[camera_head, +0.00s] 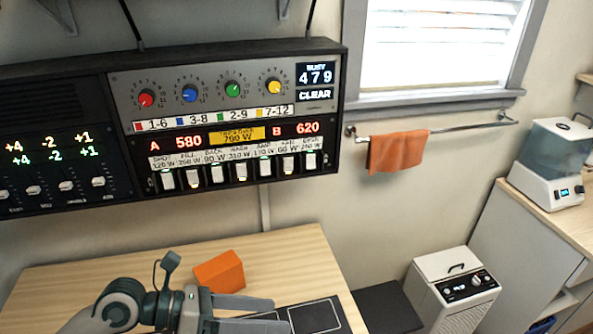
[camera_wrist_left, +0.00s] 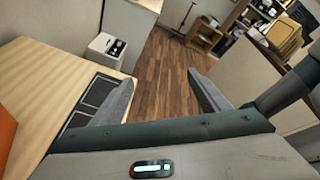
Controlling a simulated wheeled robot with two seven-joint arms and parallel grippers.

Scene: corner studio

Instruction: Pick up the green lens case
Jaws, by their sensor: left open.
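I do not see a green lens case in either view. My left gripper (camera_head: 280,314) is over the wooden table (camera_head: 290,250) in the head view, to the right of and nearer than an orange block (camera_head: 219,271). Its two grey fingers are apart, with nothing between them. In the left wrist view the open left gripper (camera_wrist_left: 161,78) points past the table's edge toward the wood floor. My right gripper is not in view.
A dark panel with outlined squares (camera_head: 315,315) lies at the table's right edge, by the fingers. A control console (camera_head: 225,95) hangs above the table. A white appliance (camera_head: 452,285) stands on the floor to the right. An orange towel (camera_head: 397,152) hangs on a rail.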

